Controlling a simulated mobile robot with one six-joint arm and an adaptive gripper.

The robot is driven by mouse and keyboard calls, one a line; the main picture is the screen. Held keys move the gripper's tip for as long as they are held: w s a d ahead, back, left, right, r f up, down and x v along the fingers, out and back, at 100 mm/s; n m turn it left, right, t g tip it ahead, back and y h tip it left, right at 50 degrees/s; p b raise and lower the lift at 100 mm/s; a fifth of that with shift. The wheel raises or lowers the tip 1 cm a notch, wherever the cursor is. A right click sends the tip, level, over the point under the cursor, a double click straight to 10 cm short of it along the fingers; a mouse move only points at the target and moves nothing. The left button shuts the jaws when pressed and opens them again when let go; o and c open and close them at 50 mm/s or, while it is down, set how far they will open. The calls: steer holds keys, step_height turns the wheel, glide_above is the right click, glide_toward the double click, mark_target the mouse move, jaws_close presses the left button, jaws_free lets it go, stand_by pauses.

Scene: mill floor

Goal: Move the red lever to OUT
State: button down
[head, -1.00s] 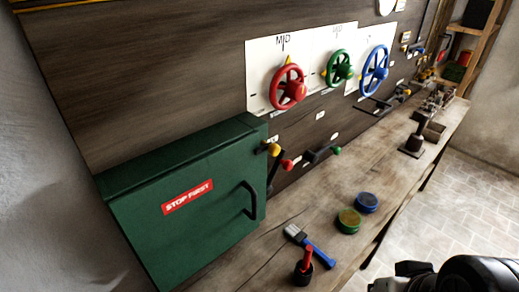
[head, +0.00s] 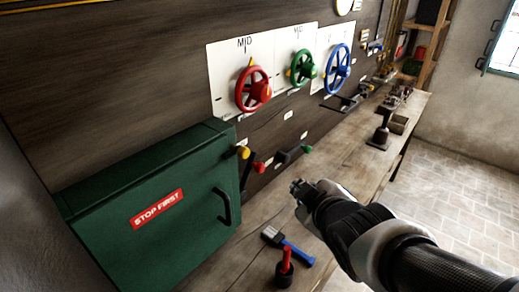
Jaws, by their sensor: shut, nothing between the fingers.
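A lever with a red knob (head: 259,167) sticks out from the wall panel, just right of the green cabinet. Beside it are a yellow knob (head: 243,152) on its left and a lever with a green knob (head: 307,149) on its right. The small labels by these levers are too small to read, so I cannot tell which mark the red one is at. My gripper (head: 298,188) is shut and empty. It appears over the bench, to the right of and below the red knob in the head view, apart from it.
The green cabinet (head: 150,240) marked STOP FIRST stands at left with its door shut. Red (head: 253,90), green (head: 303,67) and blue (head: 337,68) handwheels are above the levers. A brush (head: 288,246) and a red-handled item in a black holder (head: 285,268) are on the bench (head: 345,165).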

steer(key=w+a+n+t+y, duration=0.1)
steer(key=w+a+n+y, duration=0.1)
steer(key=a+n+y, duration=0.2)
steer(key=a+n, duration=0.1)
steer(key=a, duration=0.2)
steer(key=shift+w+a+r, duration=0.15)
steer(key=shift+a+r, duration=0.05)
steer(key=shift+a, duration=0.2)
steer(key=d+f+p+x, duration=0.1)
steer(key=d+p+x, duration=0.1)
steer(key=p+x, duration=0.5)
steer(key=x, duration=0.6)
steer(key=shift+w+d+f, duration=0.15)
steer(key=shift+w+f, duration=0.05)
